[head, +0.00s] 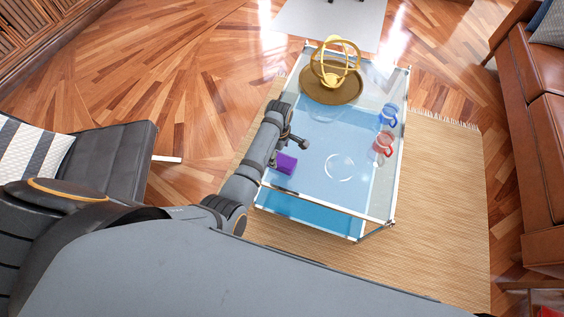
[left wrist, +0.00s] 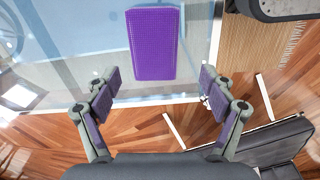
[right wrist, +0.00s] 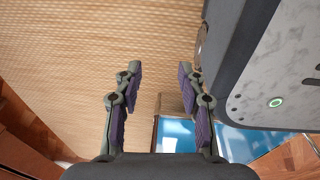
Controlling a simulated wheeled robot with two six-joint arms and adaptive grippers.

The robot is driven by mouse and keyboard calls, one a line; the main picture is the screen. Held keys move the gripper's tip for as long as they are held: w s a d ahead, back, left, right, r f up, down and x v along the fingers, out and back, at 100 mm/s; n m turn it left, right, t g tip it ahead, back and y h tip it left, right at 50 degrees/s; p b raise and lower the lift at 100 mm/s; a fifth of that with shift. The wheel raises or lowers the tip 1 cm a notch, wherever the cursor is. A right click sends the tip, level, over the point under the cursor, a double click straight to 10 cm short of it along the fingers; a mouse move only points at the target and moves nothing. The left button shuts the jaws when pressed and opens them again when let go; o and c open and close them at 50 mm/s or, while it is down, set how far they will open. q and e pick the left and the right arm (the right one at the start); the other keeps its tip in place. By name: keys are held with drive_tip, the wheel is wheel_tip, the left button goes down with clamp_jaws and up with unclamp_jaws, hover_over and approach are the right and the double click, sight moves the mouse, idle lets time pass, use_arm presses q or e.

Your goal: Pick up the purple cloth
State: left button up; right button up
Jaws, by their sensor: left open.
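The purple cloth (head: 286,163) lies flat on the glass-topped table (head: 318,185), near its left edge. In the left wrist view the cloth (left wrist: 153,43) is a textured rectangle ahead of the fingertips. My left gripper (head: 292,140) is over the table beside the cloth; in its wrist view the gripper (left wrist: 158,82) is open and empty, its fingers apart and not touching the cloth. My right gripper (right wrist: 160,72) is open and empty above the woven rug, and I do not make it out in the head view.
A gold armillary ornament on a round tray (head: 318,93) stands at the table's far end. A blue mug (head: 388,116) and a red mug (head: 382,145) stand along the right edge. A clear round dish (head: 340,167) is right of the cloth. A dark armchair (head: 115,155) is left, a brown sofa (head: 535,130) right.

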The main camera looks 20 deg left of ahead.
sight(282, 160)
use_arm(q)
drive_tip(key=f, duration=0.2)
drive_tip(key=f+b, duration=0.1)
drive_tip(key=f, duration=0.2)
drive_tip(key=shift+w+d+f+b, duration=0.3)
drive_tip(key=shift+d+b, duration=0.05)
drive_tip(key=shift+b, duration=0.05)
drive_tip(key=shift+f, duration=0.25)
drive_tip(key=shift+c, duration=0.5)
drive_tip(key=c, duration=1.1)
drive_tip(key=shift+r, duration=0.1)
drive_tip(key=shift+c, duration=0.2)
use_arm(e)
drive_tip(key=shift+w+a+f, duration=0.1)
drive_tip(key=shift+w+f, duration=0.15)
drive_tip(key=shift+f, duration=0.65)
use_arm(q)
wheel_tip(282, 160, up, 18)
drive_tip(key=p, duration=1.9)
use_arm(e)
wheel_tip(282, 160, up, 19)
drive_tip(key=shift+s+r, duration=0.15)
